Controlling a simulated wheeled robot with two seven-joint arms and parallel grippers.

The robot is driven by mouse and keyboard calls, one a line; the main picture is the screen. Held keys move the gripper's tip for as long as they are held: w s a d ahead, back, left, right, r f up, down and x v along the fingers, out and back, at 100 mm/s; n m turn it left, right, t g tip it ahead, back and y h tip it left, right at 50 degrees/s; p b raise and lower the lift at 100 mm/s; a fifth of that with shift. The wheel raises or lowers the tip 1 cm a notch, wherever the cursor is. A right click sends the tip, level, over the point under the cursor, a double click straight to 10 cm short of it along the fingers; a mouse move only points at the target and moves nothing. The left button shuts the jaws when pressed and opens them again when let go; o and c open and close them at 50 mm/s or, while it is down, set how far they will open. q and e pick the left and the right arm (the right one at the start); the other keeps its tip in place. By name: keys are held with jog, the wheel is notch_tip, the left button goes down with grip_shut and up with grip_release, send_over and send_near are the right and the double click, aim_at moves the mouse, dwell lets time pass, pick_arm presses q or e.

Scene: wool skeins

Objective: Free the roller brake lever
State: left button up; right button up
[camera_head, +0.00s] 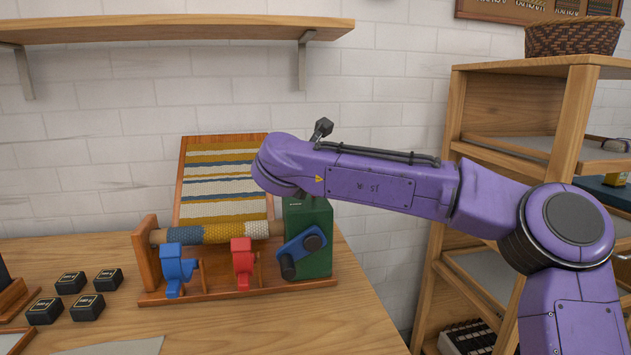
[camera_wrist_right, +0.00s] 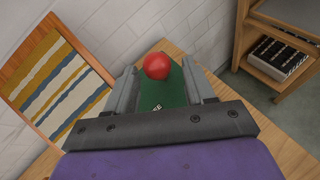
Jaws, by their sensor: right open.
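A roller stand (camera_head: 190,292) on the wooden table carries a roller (camera_head: 205,234) wound with blue and mustard weave. A green housing (camera_head: 318,250) stands at its right end, with a blue crank (camera_head: 290,252) on its front. In the right wrist view, a red ball knob (camera_wrist_right: 156,66) shows above the green housing (camera_wrist_right: 172,92); the lever's shaft cannot be made out. My right gripper (camera_wrist_right: 160,72) is open, with the knob between its fingertips; contact cannot be told. In the head view my right wrist hides the knob and the fingers. My left gripper is out of view.
A blue lever (camera_head: 175,268) and a red lever (camera_head: 242,264) stand at the roller's front. A striped woven panel (camera_head: 222,180) leans behind. Several black blocks (camera_head: 86,307) lie at left. A wooden shelf unit (camera_head: 565,125) stands at right.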

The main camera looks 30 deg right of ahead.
jog(key=v, duration=0.8)
